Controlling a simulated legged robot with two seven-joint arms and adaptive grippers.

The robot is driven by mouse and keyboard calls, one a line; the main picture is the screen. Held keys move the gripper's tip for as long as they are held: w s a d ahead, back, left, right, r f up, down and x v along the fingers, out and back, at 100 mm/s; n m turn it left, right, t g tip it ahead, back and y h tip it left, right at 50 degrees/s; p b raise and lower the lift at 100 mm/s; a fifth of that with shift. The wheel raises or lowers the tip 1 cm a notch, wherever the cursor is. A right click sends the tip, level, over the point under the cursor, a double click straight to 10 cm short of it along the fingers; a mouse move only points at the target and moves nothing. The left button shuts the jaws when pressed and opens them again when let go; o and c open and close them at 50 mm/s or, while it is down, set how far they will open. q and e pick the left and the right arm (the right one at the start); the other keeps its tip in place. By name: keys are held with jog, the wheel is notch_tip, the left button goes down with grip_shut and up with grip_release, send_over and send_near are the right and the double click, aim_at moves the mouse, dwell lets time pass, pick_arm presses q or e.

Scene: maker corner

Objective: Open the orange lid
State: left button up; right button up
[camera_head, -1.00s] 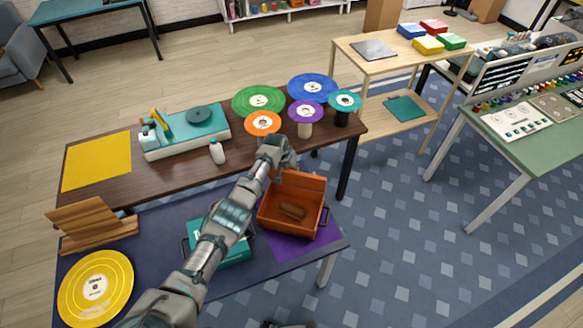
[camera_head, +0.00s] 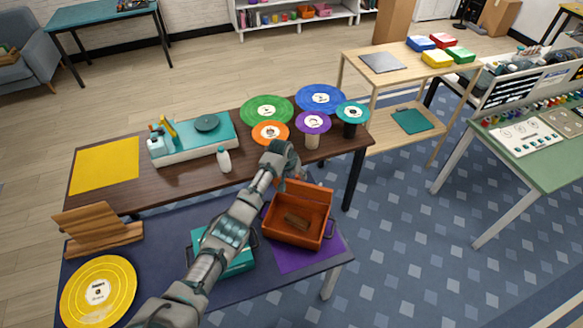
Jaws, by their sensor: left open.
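The orange box (camera_head: 291,239) stands on the purple mat at the right of the near, dark blue table. Its orange lid (camera_head: 311,195) stands raised at the box's back side, so the inside shows with a brown block (camera_head: 297,220) in it. My left gripper (camera_head: 290,178) is open at the lid's upper left edge. Its fingertips are small and partly hidden, so I cannot tell whether they touch the lid. My right gripper is not in view.
A teal box (camera_head: 238,264) lies under my left forearm. The purple mat (camera_head: 325,252) borders the orange box. Behind, on the brown table, are coloured discs on stands, a white bottle (camera_head: 224,161) and a teal record player (camera_head: 180,146). A yellow disc (camera_head: 98,290) lies at the left.

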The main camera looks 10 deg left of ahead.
pick_arm(q)
jog(key=v, duration=0.8)
jog(key=shift+s+a+r, duration=0.1)
jog(key=shift+a+r, duration=0.05)
jog(key=shift+r, duration=0.2)
